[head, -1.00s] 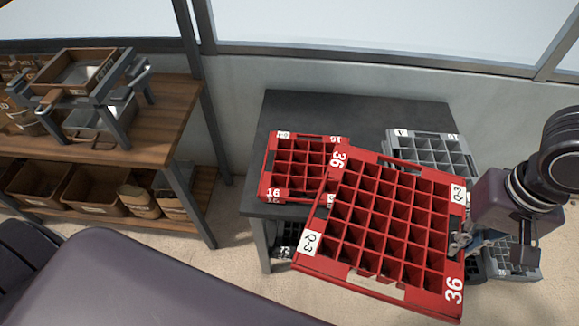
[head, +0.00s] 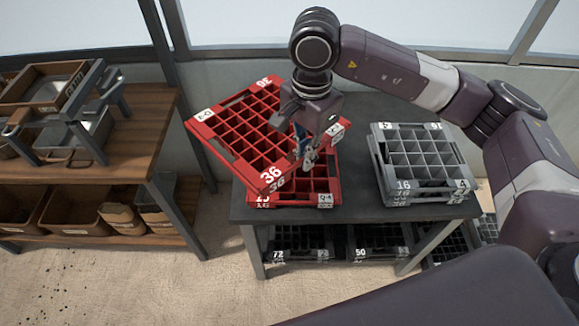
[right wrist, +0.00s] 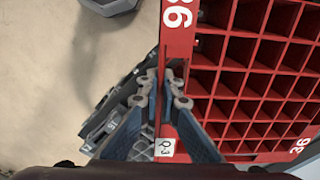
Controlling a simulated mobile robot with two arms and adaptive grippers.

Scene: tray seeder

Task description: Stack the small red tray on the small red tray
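My right gripper (head: 307,155) is shut on the near right wall of a red tray (head: 232,154) marked 36. It holds this tray tilted, with its left end out past the table's left edge. In the right wrist view the fingers (right wrist: 165,95) pinch the tray's red wall (right wrist: 176,50) near a Q-3 label. Another red tray (head: 290,199), labelled Q-4, sits on the dark table below and is partly covered by the held one. I cannot tell whether the two touch. My left gripper is not in view.
Grey trays (head: 386,185) marked 16 are stacked on the right of the table (head: 350,207). Black trays (head: 305,247) lie on its lower shelf. A wooden bench (head: 130,145) with seeder frames and bins stands at the left. Bare tabletop lies between the red and grey stacks.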

